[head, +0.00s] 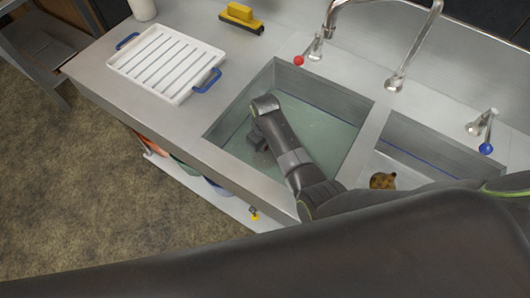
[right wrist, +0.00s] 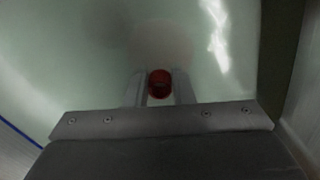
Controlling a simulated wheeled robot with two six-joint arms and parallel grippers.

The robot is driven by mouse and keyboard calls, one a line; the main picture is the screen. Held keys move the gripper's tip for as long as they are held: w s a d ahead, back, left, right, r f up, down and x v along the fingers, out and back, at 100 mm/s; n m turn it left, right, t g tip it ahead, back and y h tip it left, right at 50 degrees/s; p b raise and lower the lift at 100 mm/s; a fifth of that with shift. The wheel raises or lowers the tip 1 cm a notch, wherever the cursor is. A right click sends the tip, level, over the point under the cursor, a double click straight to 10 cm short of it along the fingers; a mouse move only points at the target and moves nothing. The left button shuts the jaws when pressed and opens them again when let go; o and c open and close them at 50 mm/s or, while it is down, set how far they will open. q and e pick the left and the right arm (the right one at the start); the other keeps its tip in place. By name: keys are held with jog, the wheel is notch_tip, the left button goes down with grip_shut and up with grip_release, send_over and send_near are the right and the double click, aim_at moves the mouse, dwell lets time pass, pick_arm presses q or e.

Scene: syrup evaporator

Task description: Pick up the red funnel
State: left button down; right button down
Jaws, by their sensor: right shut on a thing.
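The red funnel (right wrist: 159,83) shows in the right wrist view as a small dark-red ring with a dark centre. It sits between the two fingers of my right gripper (right wrist: 159,92), which are shut on it. In the head view my right gripper (head: 258,140) reaches down into the larger left basin (head: 325,125). There the arm and gripper hide the funnel. The basin holds pale greenish water, and I cannot tell whether the funnel touches the bottom. My left gripper is in neither view.
A white slatted rack (head: 165,62) with blue handles stands left of the basin. A yellow brush (head: 241,17) lies behind it. A tap (head: 396,82) and a red-knobbed lever (head: 299,61) rise at the back. The right basin holds a brownish object (head: 382,181). Basin walls surround my gripper.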

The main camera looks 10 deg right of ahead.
notch_tip(320, 180, up, 10)
jog(key=shift+r, duration=0.1)
dwell(0.4)
notch_tip(320, 180, up, 18)
jog(key=p, duration=1.7)
